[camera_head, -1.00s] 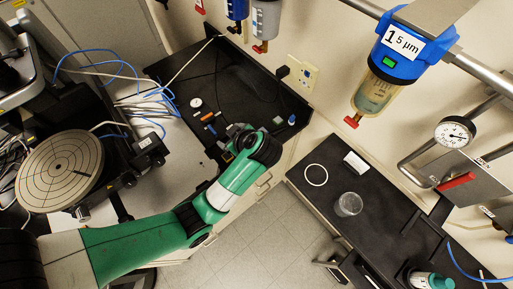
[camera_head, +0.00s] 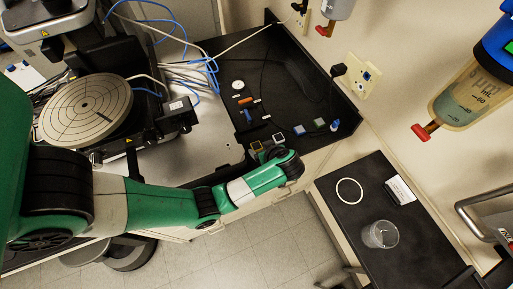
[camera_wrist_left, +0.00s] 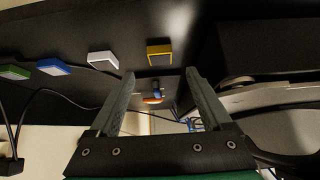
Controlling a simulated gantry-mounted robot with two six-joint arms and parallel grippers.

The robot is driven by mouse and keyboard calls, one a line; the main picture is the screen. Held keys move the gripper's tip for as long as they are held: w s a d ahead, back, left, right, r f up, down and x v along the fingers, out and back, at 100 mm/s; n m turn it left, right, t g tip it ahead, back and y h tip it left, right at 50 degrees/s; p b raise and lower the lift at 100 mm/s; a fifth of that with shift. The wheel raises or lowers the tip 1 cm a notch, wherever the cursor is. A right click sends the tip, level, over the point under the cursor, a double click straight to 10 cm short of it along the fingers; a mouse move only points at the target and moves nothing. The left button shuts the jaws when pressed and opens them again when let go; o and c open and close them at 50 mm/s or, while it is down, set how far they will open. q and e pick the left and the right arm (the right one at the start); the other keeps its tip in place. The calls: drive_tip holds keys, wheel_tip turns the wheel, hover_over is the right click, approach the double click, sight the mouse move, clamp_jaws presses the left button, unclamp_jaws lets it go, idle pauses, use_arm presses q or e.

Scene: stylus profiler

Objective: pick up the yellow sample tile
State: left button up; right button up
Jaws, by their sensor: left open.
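The yellow sample tile (camera_head: 256,146) lies on the black bench at the back, near its front edge. In the left wrist view it shows as a yellow square frame (camera_wrist_left: 159,43), lying beyond and roughly between my fingertips. My left gripper (camera_wrist_left: 158,72) is open with nothing between its two grey fingers. In the head view the left gripper (camera_head: 269,153) is close to the yellow tile, on its near side, partly hidden by its own wrist. My right gripper is in neither current view.
A white tile (camera_wrist_left: 102,60), a blue tile (camera_wrist_left: 53,67) and a green tile (camera_wrist_left: 14,72) lie in a row beside the yellow one. Orange and blue small tools (camera_head: 244,102) and cables lie behind. A round stage (camera_head: 86,112) stands left; a beaker (camera_head: 380,235) stands right.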

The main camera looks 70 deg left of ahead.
sight(257, 146)
use_arm(q)
drive_tip(key=b+x, duration=0.1)
drive_tip(key=x, duration=0.1)
drive_tip(key=b+x, duration=0.1)
drive_tip(key=x, duration=0.2)
drive_tip(key=shift+s+d+f, duration=0.1)
drive_tip(key=shift+d+f, duration=0.05)
drive_tip(key=shift+d, duration=0.15)
drive_tip(key=shift+a+f, duration=0.15)
drive_tip(key=shift+a, duration=0.05)
clamp_jaws()
